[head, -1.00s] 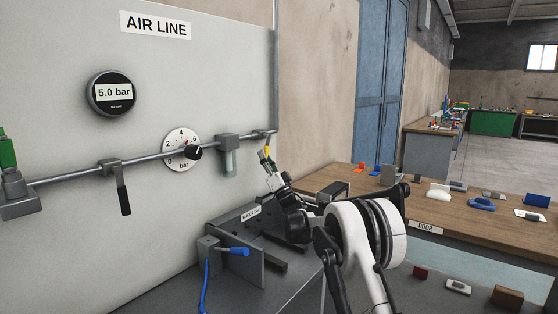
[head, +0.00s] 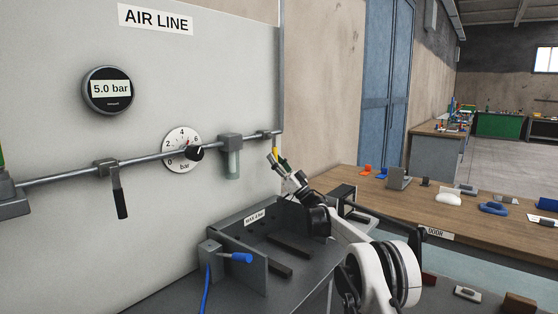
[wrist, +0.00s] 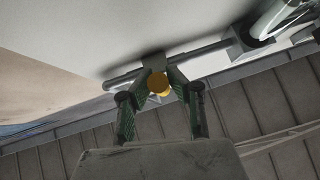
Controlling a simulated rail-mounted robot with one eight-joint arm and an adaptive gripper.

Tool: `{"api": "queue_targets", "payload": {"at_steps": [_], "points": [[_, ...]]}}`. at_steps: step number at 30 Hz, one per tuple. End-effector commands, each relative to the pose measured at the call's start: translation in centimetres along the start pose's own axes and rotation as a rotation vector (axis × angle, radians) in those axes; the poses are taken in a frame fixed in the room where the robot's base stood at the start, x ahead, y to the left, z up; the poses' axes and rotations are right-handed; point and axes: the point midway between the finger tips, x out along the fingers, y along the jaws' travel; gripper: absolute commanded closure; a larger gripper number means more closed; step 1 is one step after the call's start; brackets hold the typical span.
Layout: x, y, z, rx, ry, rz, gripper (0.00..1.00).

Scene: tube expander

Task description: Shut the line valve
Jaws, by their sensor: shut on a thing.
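A grey air pipe (head: 60,176) runs along the panel. At its right end sits a grey valve body (head: 267,135) with a yellow handle (head: 282,154). My gripper (head: 276,160) is at this handle. In the wrist view, my gripper (wrist: 158,80) has its two green-padded fingers closed around the yellow handle (wrist: 158,84), just below the grey body on the pipe. The fingers hide part of the handle. Another valve with a black lever (head: 120,203) is further left on the pipe, and its lever hangs down. I cannot tell from labels which one is the line valve.
A round display (head: 108,90) reads 5.0 bar, and a dial regulator (head: 181,150) and a filter bowl (head: 232,163) sit along the line. A wooden bench (head: 400,205) with small items stands at right.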

Motion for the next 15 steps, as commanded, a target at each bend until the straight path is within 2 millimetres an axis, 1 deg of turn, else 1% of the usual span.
{"api": "queue_targets", "payload": {"at_steps": [1, 6, 7, 11, 12, 15], "points": [[-0.17, 0.20, -0.30, -0.002, 0.003, 0.002, 1.00], [-0.17, 0.24, -0.34, -0.002, 0.003, 0.003, 1.00], [-0.17, 0.25, -0.35, -0.002, 0.003, 0.003, 0.84], [-0.14, 0.22, -0.30, -0.001, 0.003, 0.003, 0.67], [-0.12, 0.20, -0.27, -0.001, 0.002, 0.003, 0.65], [-0.08, 0.16, -0.21, 0.000, 0.002, 0.003, 0.65]]}}
